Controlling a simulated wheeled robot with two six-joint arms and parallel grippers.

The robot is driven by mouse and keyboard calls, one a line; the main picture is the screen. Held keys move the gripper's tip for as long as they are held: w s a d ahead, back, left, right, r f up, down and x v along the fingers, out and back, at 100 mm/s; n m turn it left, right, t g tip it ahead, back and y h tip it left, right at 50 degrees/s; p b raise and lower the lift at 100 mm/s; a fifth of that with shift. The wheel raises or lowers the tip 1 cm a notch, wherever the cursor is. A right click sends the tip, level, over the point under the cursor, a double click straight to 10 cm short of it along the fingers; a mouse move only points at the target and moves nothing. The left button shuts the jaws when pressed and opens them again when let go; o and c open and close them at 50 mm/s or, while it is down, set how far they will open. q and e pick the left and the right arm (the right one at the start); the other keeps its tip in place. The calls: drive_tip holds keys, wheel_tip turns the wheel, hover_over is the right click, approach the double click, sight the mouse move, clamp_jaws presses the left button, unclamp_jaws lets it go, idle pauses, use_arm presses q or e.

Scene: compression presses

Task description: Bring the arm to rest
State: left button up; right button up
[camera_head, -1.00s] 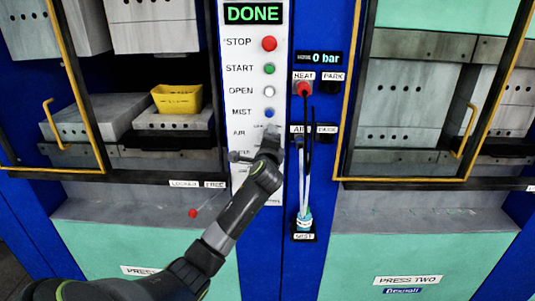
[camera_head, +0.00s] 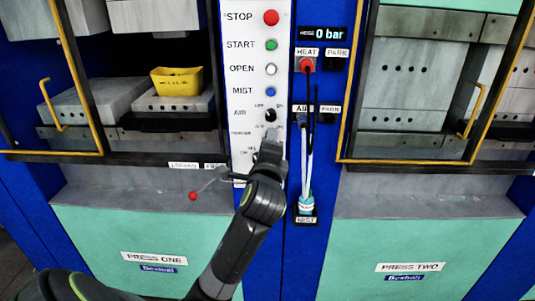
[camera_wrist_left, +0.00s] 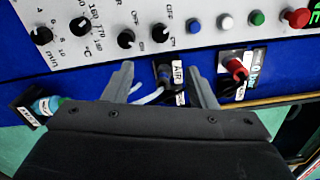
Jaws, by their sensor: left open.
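My left arm comes in from the bottom left in the head view. Its gripper (camera_head: 269,150) is raised in front of the lower part of the white control panel (camera_head: 240,75), hiding some of the panel's lower controls. In the left wrist view its two fingers (camera_wrist_left: 162,85) are apart with nothing held between them. I cannot tell whether the fingers touch anything. My right gripper is not in view.
Press one (camera_head: 100,220) stands left, with a yellow container (camera_head: 177,81) inside. Press two (camera_head: 430,230) stands right. The red HEAT plug (camera_head: 306,65) and hoses (camera_head: 306,165) hang right of the gripper. A red ball (camera_head: 193,196) shows near press one's ledge.

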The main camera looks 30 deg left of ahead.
use_arm(q)
drive_tip(key=shift+s+d, duration=0.3)
drive_tip(key=shift+s, duration=0.25)
drive_tip(key=shift+w+f, duration=0.1)
